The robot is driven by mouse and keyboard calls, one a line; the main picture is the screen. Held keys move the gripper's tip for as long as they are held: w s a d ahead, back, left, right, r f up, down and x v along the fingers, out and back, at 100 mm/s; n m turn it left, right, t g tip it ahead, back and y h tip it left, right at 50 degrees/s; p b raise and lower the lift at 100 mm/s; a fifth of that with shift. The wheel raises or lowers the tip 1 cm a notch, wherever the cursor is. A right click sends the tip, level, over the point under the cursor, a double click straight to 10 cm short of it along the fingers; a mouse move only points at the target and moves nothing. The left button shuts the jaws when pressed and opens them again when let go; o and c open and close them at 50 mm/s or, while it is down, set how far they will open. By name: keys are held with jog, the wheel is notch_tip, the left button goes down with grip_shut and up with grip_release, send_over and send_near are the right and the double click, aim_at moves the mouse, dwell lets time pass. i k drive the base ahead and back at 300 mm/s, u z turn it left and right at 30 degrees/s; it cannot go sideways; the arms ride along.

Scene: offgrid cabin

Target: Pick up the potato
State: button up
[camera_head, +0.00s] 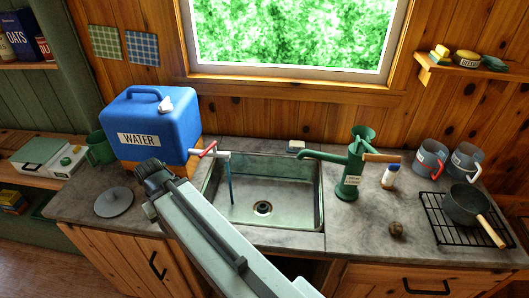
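A small, round brown lump that looks like the potato (396,229) lies on the grey counter (350,225), right of the sink and left of the black rack. My arm reaches from the bottom of the picture up and left across the sink's front left. Its dark end, my gripper (151,178), is over the counter in front of the blue water container, far left of the potato. The fingers are too small and dark to tell open from shut.
The sink (265,195) lies between my gripper and the potato. A green hand pump (350,175) and a small bottle (390,177) stand behind the potato. A pan (467,205) sits on the black rack (455,235) at right. A blue water container (150,125) and a grey lid (114,202) are at left.

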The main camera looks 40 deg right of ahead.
aim_at(396, 228)
jog(key=u, duration=0.55)
jog(key=k, duration=1)
jog(key=u, duration=1.2)
jog(key=k, duration=1.4)
jog(key=u, duration=0.05)
